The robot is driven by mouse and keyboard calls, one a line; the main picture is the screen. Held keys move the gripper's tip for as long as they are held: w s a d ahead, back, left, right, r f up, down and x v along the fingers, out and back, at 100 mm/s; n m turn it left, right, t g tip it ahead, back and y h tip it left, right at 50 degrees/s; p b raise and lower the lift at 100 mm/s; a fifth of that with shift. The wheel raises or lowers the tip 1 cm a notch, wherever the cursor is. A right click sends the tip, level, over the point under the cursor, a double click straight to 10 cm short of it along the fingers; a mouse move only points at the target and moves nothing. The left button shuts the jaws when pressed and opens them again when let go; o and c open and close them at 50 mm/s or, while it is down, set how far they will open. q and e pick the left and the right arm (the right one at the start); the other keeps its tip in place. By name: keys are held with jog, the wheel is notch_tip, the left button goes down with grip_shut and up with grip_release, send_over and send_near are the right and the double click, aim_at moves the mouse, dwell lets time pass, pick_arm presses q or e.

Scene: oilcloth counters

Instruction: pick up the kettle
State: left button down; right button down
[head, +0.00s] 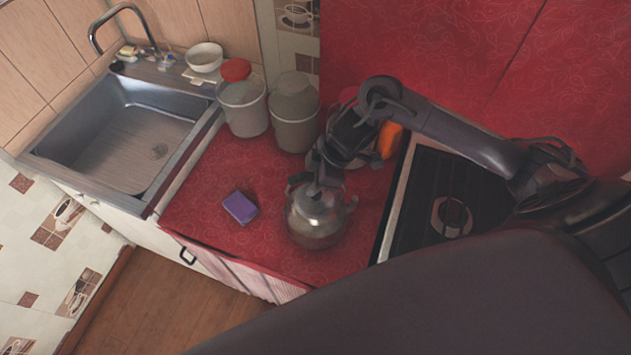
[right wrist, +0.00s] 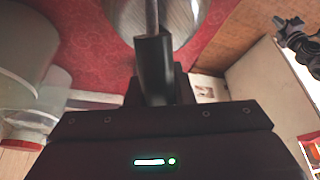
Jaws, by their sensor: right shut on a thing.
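The kettle (head: 318,222) is a shiny metal pot with a spout, on or just above the red oilcloth counter in the head view; I cannot tell if it touches the cloth. My right gripper (head: 315,186) comes down on its top from above and is shut on its handle. In the right wrist view, the kettle's metal body (right wrist: 185,18) fills the top, with the handle bar between the fingers (right wrist: 154,55). A dark jointed part, apparently my left gripper (right wrist: 300,42), shows at the right edge of that view; its jaws are unclear.
A purple sponge (head: 240,207) lies left of the kettle. Two lidded buckets (head: 243,110) (head: 294,115) stand behind it, and an orange item (head: 390,140) is behind my right arm. The stove (head: 430,205) is at right, the sink (head: 125,140) at left.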

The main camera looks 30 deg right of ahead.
jog(key=shift+r, duration=0.25)
jog(key=shift+r, duration=1.4)
notch_tip(320, 180, up, 17)
jog(key=p, duration=0.3)
jog(key=shift+f, duration=0.15)
jog(key=w+a+f+m+t+h+b, duration=0.1)
jog(key=w+f+m+h+b, duration=0.3)
jog(key=f+m+b, duration=0.7)
jog(key=shift+f+m+t+b, duration=0.25)
jog(key=shift+m+t+b, duration=0.3)
jog(key=shift+m+t, duration=0.3)
